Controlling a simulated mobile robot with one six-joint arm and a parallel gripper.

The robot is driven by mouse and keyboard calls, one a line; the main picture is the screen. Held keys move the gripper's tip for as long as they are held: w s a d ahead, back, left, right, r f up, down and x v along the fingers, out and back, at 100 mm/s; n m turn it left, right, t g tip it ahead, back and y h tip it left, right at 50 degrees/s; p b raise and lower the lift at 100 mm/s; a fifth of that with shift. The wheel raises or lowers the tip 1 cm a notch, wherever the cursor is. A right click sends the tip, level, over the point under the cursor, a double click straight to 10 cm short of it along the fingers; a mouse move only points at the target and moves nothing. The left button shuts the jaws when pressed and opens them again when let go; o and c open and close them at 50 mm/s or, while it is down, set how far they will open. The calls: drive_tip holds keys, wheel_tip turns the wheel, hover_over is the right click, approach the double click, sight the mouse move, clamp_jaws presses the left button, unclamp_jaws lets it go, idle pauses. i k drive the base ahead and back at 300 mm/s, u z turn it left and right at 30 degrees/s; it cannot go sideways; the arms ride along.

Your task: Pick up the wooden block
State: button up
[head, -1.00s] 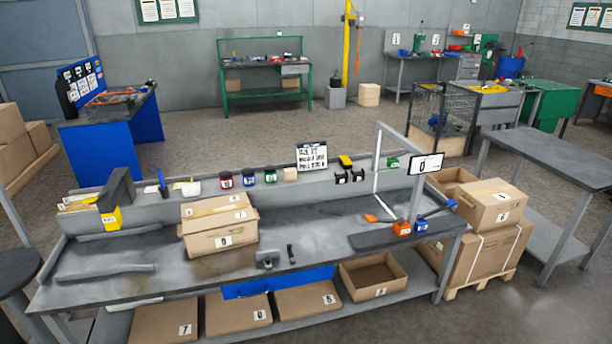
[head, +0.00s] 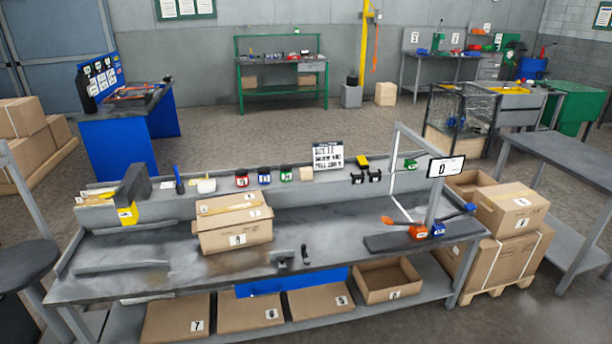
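A small tan block (head: 306,174), which looks like the wooden block, sits on the raised back ledge of the grey workbench (head: 340,228). It stands just right of a green-labelled jar (head: 286,174) and left of some small black items (head: 366,176). It is small in the head view, so its grain cannot be made out. My gripper is not in view.
A cardboard box (head: 234,224) stands on the bench, left of the block. A pale frame with a display (head: 445,167) rises at the right, by orange and blue tools (head: 419,232). Bare benchtop lies in the middle. Stacked cartons (head: 500,262) stand at the right end.

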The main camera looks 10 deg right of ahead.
sight(306, 173)
drive_tip(key=u, duration=0.05)
drive_tip(key=i, duration=1)
drive_tip(key=z, duration=0.05)
